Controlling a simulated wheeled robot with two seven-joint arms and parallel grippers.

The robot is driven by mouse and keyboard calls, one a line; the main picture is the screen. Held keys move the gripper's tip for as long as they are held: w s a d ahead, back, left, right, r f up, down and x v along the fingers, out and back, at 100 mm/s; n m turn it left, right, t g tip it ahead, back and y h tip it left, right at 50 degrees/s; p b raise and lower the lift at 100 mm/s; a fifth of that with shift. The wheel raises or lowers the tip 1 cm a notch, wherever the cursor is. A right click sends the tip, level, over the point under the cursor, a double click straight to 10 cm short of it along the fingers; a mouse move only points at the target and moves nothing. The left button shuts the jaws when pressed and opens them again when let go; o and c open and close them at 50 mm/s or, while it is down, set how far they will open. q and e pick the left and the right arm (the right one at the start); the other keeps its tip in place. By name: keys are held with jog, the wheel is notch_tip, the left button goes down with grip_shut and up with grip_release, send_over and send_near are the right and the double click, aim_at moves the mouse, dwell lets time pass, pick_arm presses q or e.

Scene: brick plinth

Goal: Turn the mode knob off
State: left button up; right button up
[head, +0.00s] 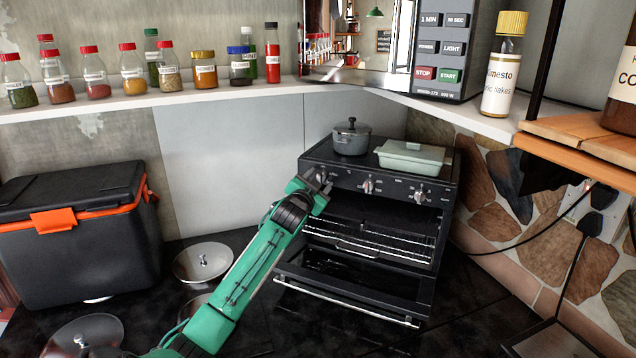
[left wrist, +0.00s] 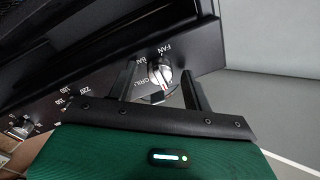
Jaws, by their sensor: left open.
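The toaster oven (head: 375,215) is black, with a row of silver knobs along its upper front and its door (head: 345,290) folded down. The mode knob (left wrist: 160,70) is silver and round, ringed by labels including FAN and GRILL; a small red mark shows on its lower side in the left wrist view. My left gripper (head: 320,184) is at the leftmost knob and mostly hides it in the head view. In the left wrist view the open fingers (left wrist: 158,83) stand on either side of the knob; contact cannot be told. My right gripper is out of view.
A grey pot (head: 351,140) and a pale green lidded dish (head: 411,158) stand on the oven. A black cooler (head: 80,235) and pan lids (head: 203,262) are at left. Spice jars line the shelf (head: 150,100) above. The middle knob (head: 368,186) is right of my gripper.

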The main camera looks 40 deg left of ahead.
pick_arm(q)
jog(key=b+v, duration=0.4)
jog(key=v, duration=1)
jog(key=shift+w+f, duration=0.1)
